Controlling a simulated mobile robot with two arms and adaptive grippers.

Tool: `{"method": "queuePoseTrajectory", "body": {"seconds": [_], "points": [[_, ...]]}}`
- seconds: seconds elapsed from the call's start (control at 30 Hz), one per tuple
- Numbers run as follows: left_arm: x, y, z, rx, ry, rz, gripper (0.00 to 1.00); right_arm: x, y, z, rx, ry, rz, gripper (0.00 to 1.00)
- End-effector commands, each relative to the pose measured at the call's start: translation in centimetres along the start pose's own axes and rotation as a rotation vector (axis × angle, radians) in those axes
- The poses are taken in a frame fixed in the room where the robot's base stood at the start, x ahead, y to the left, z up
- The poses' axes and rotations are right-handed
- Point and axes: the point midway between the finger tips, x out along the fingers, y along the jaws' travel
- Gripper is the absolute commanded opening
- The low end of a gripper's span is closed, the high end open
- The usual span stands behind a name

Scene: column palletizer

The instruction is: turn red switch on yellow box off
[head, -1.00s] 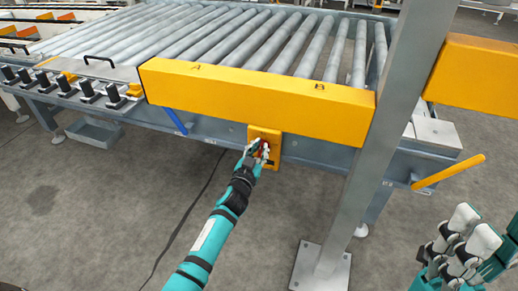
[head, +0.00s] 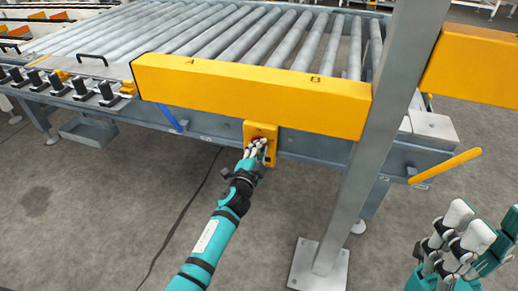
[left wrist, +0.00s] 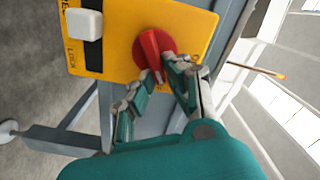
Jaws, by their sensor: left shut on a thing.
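The yellow box (head: 249,129) hangs under the front edge of the conveyor. Its red switch (left wrist: 148,46) is a round knob with a raised handle, seen large in the left wrist view; in the head view my fingers partly cover it. My left gripper (head: 259,148) is at the box, shut on the red switch's handle. Its fingers also show in the left wrist view (left wrist: 157,85), around the lower end of the handle. My right gripper (head: 467,224) is at the lower right, away from the box, with its fingers apart and nothing visible between them.
A long yellow beam (head: 250,95) marked A and B runs above the box. A grey post (head: 366,165) stands to the right, between the box and my right gripper. A white block (left wrist: 84,24) is on the box beside the switch. The floor below is mostly clear.

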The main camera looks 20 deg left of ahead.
Motion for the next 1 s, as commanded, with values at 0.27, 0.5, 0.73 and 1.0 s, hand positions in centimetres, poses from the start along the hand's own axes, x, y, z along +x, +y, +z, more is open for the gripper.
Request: {"method": "queuePoseTrajectory", "body": {"seconds": [0.27, 0.5, 0.73, 1.0], "points": [[0.0, 0.7, 0.2, 0.249, 0.0, 0.002, 0.0, -0.8, 0.0, 0.2, 0.0, 0.0, 0.0, 0.4], [0.0, 1.0, 0.2, 0.408, 0.001, 0.003, 0.0, -1.2, 0.0, 0.2, 0.0, 0.0, 0.0, 0.4], [-0.1, 1.2, 0.3, 0.498, 0.0, 0.003, 0.0, -1.4, 0.0, 0.3, 0.0, 0.0, 0.0, 0.4], [-0.1, 1.2, 0.3, 0.534, 0.0, 0.003, 0.0, -1.4, 0.0, 0.3, 0.001, 0.0, 0.0, 0.4]]}}
